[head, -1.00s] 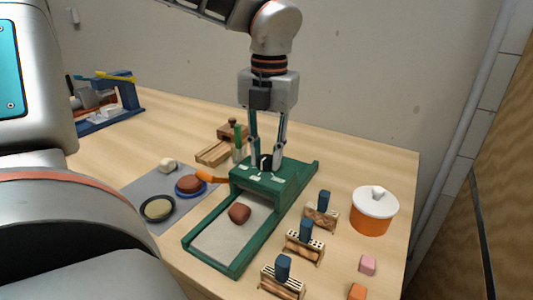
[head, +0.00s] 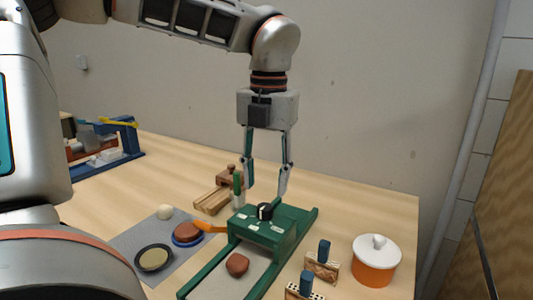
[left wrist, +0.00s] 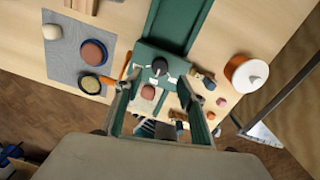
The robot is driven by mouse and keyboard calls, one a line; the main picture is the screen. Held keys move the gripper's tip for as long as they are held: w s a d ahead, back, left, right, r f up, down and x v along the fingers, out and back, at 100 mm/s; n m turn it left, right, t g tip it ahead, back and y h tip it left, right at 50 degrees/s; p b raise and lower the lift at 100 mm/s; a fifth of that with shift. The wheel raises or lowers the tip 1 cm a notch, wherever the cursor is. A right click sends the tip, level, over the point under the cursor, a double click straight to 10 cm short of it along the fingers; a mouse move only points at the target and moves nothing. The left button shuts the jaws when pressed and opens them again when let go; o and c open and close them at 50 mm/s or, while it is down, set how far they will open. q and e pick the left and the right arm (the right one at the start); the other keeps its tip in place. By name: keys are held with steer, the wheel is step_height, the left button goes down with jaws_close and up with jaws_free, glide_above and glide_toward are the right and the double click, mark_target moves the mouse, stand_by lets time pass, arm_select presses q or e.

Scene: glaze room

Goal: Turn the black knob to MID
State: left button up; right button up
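Several small white labels lie on the box top near the knob, too small to read. The knob also shows in the left wrist view (left wrist: 160,67). My left gripper (head: 266,190) is open and empty above the knob, its fingers apart on either side and clear of it. My right gripper is not in view.
A reddish-brown lump (head: 237,264) lies in the tray. An orange handle (head: 209,227) sticks out left of the box. A grey mat (head: 130,240) with dishes is at left. Wooden blocks with blue tops (head: 322,266) and an orange pot (head: 376,262) stand at right.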

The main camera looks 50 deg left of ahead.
mark_target(266, 207)
arm_select(q)
step_height(266, 207, up, 6)
steer(key=shift+d, duration=0.1)
stand_by(0.8)
